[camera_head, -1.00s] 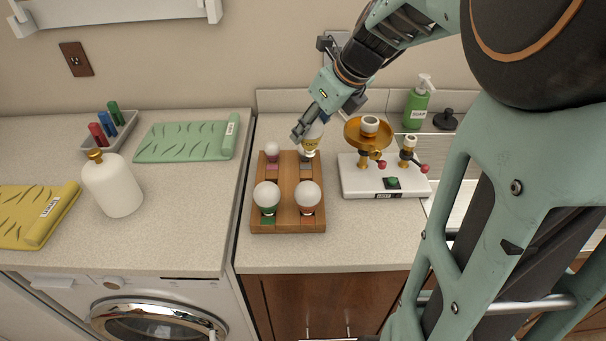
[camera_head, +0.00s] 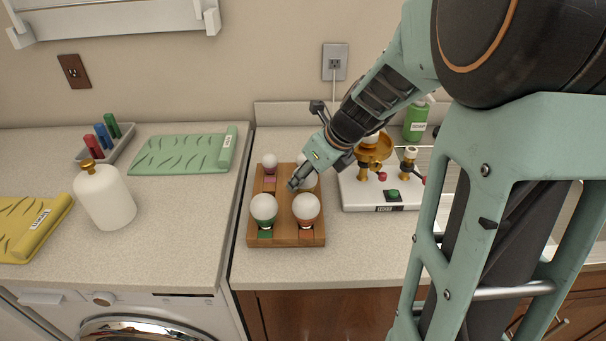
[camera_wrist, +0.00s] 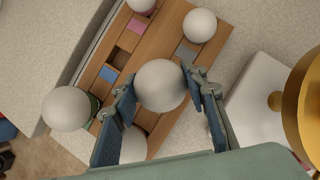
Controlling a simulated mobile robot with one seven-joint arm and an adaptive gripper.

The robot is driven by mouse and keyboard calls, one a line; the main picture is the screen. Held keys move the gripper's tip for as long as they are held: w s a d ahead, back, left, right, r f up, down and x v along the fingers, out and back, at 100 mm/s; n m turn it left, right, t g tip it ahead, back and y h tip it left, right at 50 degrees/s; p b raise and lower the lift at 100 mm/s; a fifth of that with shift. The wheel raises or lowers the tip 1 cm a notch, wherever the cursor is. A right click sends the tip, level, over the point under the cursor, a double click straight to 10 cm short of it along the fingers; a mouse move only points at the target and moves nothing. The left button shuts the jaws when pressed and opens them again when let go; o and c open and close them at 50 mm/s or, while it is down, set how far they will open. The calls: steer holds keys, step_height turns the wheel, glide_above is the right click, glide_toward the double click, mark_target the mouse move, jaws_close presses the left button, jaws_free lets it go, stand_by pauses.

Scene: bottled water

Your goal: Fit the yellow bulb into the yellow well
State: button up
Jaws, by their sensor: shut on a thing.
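My gripper (camera_head: 297,182) is shut on a white globe bulb, the yellow bulb (camera_wrist: 160,85), over the middle of the right column of the wooden rack (camera_head: 256,240). Its yellow collar showed in the earlier head view; the globe hides its base in the wrist view. The yellow well is not visible; the bulb and fingers cover the spot between the grey patch (camera_wrist: 186,54) and the front right bulb (camera_head: 306,208). I cannot tell whether the bulb's base is in a well or above it.
Close around my gripper stand a green-based bulb (camera_head: 264,209), a pink-marked bulb (camera_head: 270,161) and the grey-marked bulb (camera_wrist: 200,25). A blue patch (camera_wrist: 109,74) marks an empty well. A white lamp stand (camera_head: 360,204) with a brass dish (camera_head: 374,150) stands to the right.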

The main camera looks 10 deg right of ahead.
steer(key=o, duration=0.7)
steer(key=shift+f, duration=0.15)
steer(key=o, duration=0.5)
steer(key=shift+c, duration=0.2)
steer(key=shift+r, duration=0.3)
steer(key=p+v, duration=0.1)
steer(key=v, duration=1)
steer(key=shift+s+r+p, duration=0.2)
steer(key=shift+r+p, duration=0.15)
steer(key=shift+d, duration=0.1)
